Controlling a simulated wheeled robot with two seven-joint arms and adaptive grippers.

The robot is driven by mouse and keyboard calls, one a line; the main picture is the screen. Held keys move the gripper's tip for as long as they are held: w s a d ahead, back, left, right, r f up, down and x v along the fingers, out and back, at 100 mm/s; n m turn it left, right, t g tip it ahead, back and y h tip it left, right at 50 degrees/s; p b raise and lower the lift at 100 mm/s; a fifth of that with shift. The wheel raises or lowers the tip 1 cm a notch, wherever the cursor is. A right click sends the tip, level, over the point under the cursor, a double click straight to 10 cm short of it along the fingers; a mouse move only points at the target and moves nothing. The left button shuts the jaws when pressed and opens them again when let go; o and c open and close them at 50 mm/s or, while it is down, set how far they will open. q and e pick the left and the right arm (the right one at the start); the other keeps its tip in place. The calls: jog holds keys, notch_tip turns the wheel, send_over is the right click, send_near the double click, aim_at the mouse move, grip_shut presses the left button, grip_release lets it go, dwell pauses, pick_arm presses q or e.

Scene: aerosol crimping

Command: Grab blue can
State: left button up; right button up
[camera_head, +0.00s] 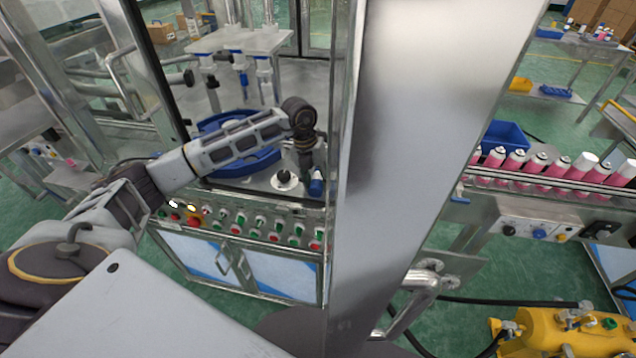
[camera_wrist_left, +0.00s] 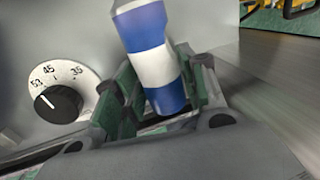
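The blue can (camera_head: 316,186), with a white band, stands at the right end of the machine's deck, beside a dial. In the left wrist view the blue can (camera_wrist_left: 160,62) shows large and tilted, between the two fingers. My left gripper (camera_head: 308,166) points down at the can, with its fingers small and partly hidden. In the left wrist view the left gripper (camera_wrist_left: 160,92) has a green-lined finger on either side of the can. Whether both fingers press on it cannot be told. My right gripper is not in view.
A black numbered dial (camera_wrist_left: 58,104) sits close beside the can. A steel post (camera_head: 392,150) stands right of the machine. Below the deck is a panel of buttons (camera_head: 240,222). Pink cans (camera_head: 540,170) line a conveyor at the right. A blue round tray (camera_head: 250,163) lies behind my arm.

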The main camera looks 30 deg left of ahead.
aim_at(316, 179)
pick_arm(q)
jog(key=c, duration=0.4)
jog(key=shift+r, duration=0.15)
jog(key=shift+c, duration=0.2)
jog(key=shift+r+b, duration=0.7)
jog(key=shift+r, duration=4.2)
